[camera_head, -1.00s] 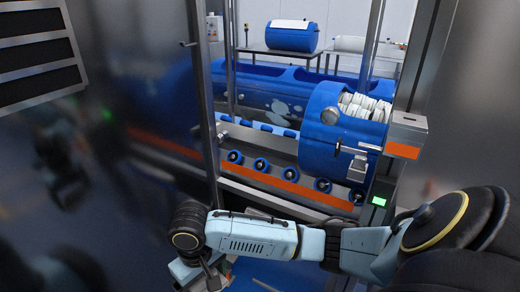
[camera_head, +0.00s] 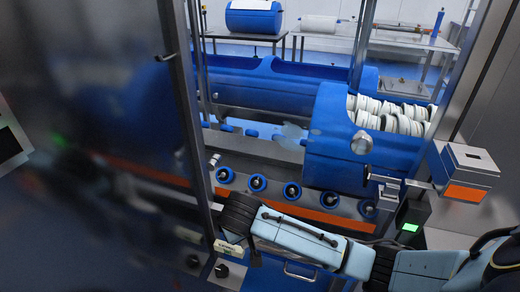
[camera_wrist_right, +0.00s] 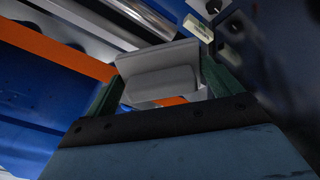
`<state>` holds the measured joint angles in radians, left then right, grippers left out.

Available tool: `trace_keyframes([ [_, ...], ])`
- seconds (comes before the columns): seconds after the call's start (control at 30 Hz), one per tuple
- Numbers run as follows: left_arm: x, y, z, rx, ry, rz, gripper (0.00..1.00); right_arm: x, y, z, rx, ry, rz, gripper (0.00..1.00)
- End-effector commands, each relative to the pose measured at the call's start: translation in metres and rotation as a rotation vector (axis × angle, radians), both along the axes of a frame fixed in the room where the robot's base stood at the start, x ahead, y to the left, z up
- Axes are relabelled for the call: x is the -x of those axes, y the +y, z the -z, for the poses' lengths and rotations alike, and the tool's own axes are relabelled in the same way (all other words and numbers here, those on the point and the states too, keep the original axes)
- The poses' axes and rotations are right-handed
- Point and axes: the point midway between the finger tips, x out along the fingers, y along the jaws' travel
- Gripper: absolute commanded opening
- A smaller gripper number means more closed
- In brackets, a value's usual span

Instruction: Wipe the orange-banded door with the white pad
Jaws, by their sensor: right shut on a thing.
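My right arm reaches in from the right in the head view, with its gripper end (camera_head: 230,254) low at left of centre, small and hard to make out. In the wrist view the right gripper (camera_wrist_right: 163,90) is shut on the pale grey-white pad (camera_wrist_right: 157,56), which sits between its dark green fingers. An orange band (camera_head: 318,214) runs low across the front of the machine, and a wide orange band (camera_wrist_right: 58,52) also crosses the wrist view at left. Whitish smears (camera_head: 292,132) show on the clear pane. Contact between pad and door cannot be told. My left gripper is not in view.
A blue tub carrier (camera_head: 338,145) with white discs stands behind the frame. A metal box with an orange face (camera_head: 465,192) and a green-lit box (camera_head: 411,222) are at right. A dark reflective panel (camera_head: 80,120) fills the left. A table with a blue drum (camera_head: 254,17) is behind.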

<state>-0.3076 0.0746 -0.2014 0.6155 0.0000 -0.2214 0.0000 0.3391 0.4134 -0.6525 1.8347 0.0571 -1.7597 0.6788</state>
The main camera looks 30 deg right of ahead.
Motion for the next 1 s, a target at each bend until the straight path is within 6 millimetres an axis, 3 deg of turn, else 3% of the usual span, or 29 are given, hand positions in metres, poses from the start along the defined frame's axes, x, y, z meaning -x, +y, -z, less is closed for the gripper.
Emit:
trace_keyframes([
  [0.03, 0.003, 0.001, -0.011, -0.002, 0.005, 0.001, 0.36, -0.003, -0.002, -0.013, 0.048, -0.051, 0.004, 0.72],
  [0.37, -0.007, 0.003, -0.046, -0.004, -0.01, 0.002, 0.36, -0.018, -0.019, -0.089, 0.419, -0.427, 0.039, 0.72],
  [0.7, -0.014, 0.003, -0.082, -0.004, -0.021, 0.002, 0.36, -0.006, -0.02, -0.188, 0.724, -0.704, 0.086, 0.72],
  [0.83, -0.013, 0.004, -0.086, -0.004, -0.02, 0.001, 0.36, -0.001, -0.018, -0.208, 0.772, -0.743, 0.098, 0.72],
  [1.0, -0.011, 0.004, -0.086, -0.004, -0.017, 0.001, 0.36, -0.004, -0.023, -0.213, 0.792, -0.754, 0.101, 0.72],
])
